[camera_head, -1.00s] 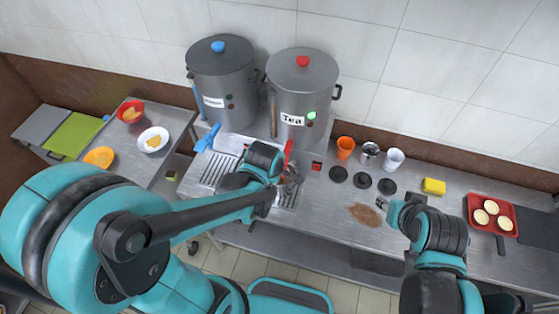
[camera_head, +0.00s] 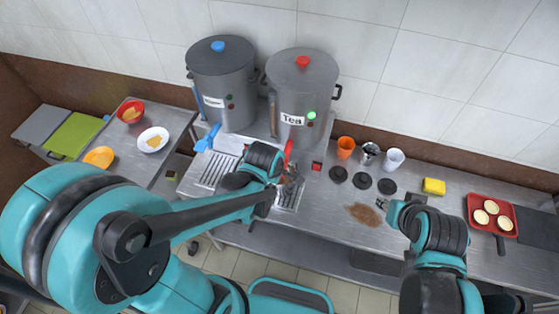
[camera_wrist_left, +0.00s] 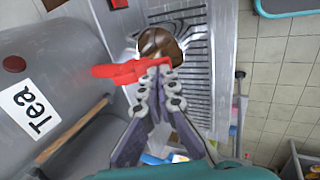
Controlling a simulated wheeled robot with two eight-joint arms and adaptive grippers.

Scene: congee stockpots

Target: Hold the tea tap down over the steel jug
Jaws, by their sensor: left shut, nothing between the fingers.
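A brown spill (camera_head: 364,214) lies on the counter.

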